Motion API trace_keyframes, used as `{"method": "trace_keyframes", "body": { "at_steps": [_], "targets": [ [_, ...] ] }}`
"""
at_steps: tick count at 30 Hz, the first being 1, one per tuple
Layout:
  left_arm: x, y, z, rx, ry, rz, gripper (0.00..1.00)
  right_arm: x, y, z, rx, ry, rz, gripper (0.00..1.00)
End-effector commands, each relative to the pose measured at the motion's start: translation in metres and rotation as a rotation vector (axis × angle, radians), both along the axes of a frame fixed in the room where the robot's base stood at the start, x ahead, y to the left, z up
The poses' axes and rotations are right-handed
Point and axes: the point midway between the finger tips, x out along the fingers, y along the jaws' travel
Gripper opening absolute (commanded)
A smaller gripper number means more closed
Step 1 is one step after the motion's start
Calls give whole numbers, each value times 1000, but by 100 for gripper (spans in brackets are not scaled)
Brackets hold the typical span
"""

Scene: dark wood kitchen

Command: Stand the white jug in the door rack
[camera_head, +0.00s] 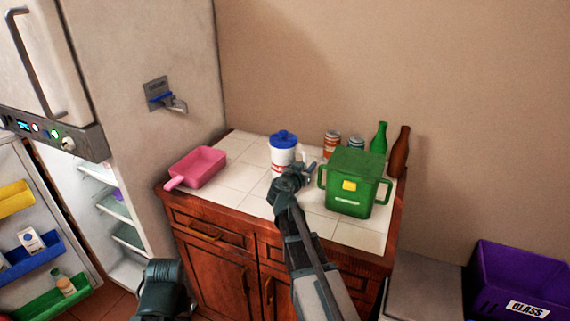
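The white jug (282,158) has a blue lid and red marks and stands upright on the white tiled counter (237,187). Its handle is on its right side. My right gripper (304,170) is at the jug's lower right, by the handle, and covers part of its base. I cannot tell whether its fingers touch the handle or are closed. The open fridge door at the far left has a yellow rack (15,198), a blue rack (32,256) and a green rack (50,303). A dark part of my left arm shows at the bottom left, without visible fingers.
A green bin (352,184) stands close to the right of my gripper. Cans (332,143), a green bottle (379,139) and a brown bottle (399,152) stand behind. A pink pan (199,167) lies left. A carton (31,241) and a bottle (64,284) occupy the door racks.

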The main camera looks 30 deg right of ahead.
Motion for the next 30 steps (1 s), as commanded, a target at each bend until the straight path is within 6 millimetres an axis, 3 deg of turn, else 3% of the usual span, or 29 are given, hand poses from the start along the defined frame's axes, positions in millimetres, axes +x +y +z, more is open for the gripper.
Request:
{"method": "trace_keyframes", "body": {
  "at_steps": [1,6,7,30],
  "targets": [
    [0,0,0,0,0,0,0,0,0,0,0,0,0,32],
    [0,0,0,0,0,0,0,0,0,0,0,0,0,2],
    [0,0,0,0,0,0,0,0,0,0,0,0,0,0],
    [0,0,0,0,0,0,0,0,0,0,-1,1,-1,0]
  ]
}}
